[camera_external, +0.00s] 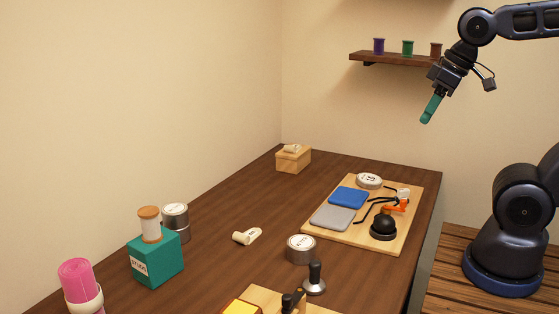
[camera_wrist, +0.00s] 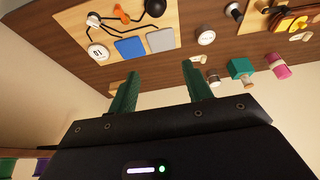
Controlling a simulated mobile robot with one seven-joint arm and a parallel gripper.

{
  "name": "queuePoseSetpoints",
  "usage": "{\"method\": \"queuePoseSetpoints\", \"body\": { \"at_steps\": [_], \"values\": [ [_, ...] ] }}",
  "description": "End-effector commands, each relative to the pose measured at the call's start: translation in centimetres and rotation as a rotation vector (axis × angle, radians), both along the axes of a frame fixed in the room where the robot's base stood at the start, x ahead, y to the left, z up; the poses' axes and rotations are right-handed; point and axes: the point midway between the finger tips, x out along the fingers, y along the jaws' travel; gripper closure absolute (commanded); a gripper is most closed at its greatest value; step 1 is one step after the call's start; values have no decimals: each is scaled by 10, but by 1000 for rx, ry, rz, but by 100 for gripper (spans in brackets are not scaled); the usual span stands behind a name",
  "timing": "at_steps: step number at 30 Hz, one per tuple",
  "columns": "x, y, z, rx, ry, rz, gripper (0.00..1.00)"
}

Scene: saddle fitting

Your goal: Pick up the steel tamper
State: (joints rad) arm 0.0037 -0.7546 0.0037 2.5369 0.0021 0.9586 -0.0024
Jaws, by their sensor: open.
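The steel tamper (camera_external: 314,280) stands upright on the brown table near its front edge, with a dark knob handle over a round steel base. It also shows small at the top of the wrist view (camera_wrist: 234,11). My gripper (camera_external: 431,110) is high above the table's far right side, well away from the tamper. In the wrist view its two green fingers (camera_wrist: 160,69) are spread apart with nothing between them.
A round tin (camera_external: 300,249) stands close behind the tamper, and a board with a yellow item (camera_external: 242,307) lies beside it at the front. A wooden board (camera_external: 318,231) holds pads, cables and a black dome (camera_external: 383,227). A teal box (camera_external: 155,258) stands left.

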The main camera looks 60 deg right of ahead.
Motion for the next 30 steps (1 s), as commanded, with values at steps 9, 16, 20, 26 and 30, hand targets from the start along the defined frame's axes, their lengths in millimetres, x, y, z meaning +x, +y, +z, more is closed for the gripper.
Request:
{"method": "queuePoseSetpoints", "body": {
  "at_steps": [9,16,20,26,30],
  "values": [
    [27,16,-6,-66,45,169,50],
    [68,47,-24,-172,114,462,50],
    [90,68,-37,-228,151,633,50],
    [119,107,-62,-307,202,900,50],
    [135,137,-83,-355,233,1089,50]
  ]
}}
